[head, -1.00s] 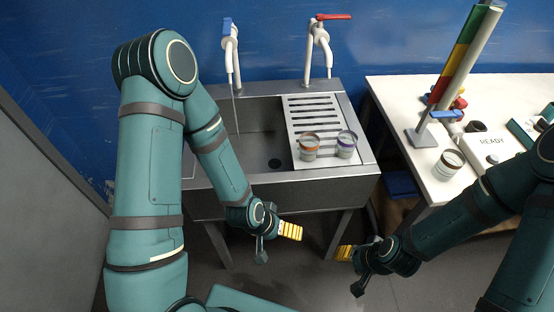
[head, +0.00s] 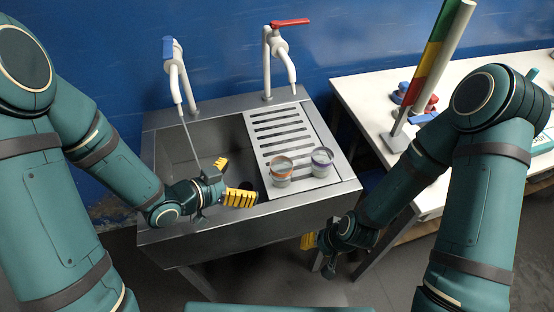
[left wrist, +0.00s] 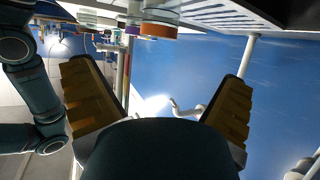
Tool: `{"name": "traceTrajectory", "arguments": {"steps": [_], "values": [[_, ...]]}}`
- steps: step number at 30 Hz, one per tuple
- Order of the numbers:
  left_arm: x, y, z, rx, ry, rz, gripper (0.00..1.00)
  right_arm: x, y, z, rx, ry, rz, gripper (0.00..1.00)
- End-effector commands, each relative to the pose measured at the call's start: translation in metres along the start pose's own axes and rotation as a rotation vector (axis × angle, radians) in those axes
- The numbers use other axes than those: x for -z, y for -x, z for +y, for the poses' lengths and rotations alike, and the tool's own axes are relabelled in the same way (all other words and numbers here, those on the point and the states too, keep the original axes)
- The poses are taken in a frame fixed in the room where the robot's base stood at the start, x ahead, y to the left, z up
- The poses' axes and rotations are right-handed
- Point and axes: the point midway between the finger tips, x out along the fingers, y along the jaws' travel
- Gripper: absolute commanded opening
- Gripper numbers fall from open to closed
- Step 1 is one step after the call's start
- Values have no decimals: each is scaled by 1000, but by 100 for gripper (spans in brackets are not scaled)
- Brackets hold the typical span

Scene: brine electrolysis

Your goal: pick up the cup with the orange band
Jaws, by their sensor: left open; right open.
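The cup with the orange band (head: 281,173) stands upright on the slotted drainboard (head: 256,150), near its front left edge. In the left wrist view the orange-banded cup (left wrist: 159,30) shows at the top, beyond the fingers. My left gripper (head: 232,181) is open and empty over the sink basin, to the left of this cup and apart from it. Its two yellow fingers also show in the left wrist view (left wrist: 158,75). My right gripper (head: 315,248) is low in front of the sink, open; its fingers are partly hidden.
A cup with a purple band (head: 322,162) stands close on the right of the orange-banded one. Two taps, blue-handled (head: 173,65) and red-handled (head: 280,50), rise behind; water runs from the blue one. A white table (head: 370,90) stands right.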

Motion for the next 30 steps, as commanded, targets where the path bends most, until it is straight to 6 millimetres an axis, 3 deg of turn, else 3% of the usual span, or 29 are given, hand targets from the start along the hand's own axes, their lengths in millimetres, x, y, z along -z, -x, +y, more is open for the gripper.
{"name": "traceTrajectory", "arguments": {"steps": [16, 24, 30], "values": [[-4, -31, 0, -2, -4, 4, 98, -12, -51, 20, 2, 9, -19, 47], [-1, -76, 1, -4, -2, -1, 98, -11, -55, 21, 2, 10, -15, 47], [0, -89, 0, -2, -1, 0, 98, -10, -56, 21, 2, 10, -14, 47]]}}
